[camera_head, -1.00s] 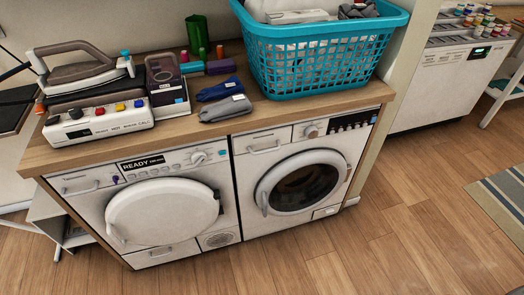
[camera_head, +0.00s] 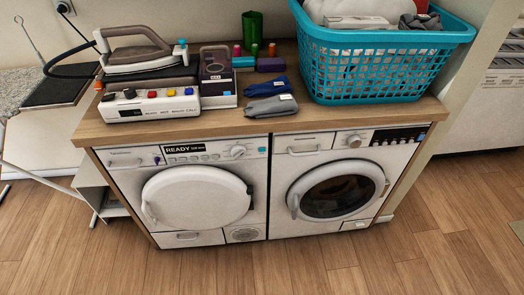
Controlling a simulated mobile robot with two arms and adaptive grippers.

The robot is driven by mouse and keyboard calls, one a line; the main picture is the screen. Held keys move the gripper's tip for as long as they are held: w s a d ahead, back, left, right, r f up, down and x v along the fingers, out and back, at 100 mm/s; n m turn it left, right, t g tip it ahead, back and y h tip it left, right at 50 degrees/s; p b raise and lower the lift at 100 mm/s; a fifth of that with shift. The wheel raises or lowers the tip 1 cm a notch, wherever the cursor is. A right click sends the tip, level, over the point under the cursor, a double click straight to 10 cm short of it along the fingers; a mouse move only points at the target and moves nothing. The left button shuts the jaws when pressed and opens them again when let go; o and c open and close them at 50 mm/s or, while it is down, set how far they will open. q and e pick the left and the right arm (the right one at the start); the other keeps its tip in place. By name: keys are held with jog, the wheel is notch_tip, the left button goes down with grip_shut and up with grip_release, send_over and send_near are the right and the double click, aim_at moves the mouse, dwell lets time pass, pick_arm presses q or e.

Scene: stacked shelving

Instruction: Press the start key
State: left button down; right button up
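A white front-loading machine (camera_head: 130,176) with a closed white round door stands at the left under a wooden counter. Its dark display (camera_head: 195,148) reads READY, with smaller text I cannot make out. Below the display is a row of small keys (camera_head: 197,158); a small purple key (camera_head: 157,160) sits to its left. A round dial (camera_head: 237,152) is to the right of the display. The key labels are too small to read, so I cannot tell which is the start key. Neither of my grippers is in view.
A second machine (camera_head: 380,155) with a dark glass door stands to the right. On the counter (camera_head: 225,121) are a white box with coloured buttons (camera_head: 150,105), an iron (camera_head: 140,55), folded cloths (camera_head: 270,105) and a turquoise laundry basket (camera_head: 375,70). The wooden floor in front is clear.

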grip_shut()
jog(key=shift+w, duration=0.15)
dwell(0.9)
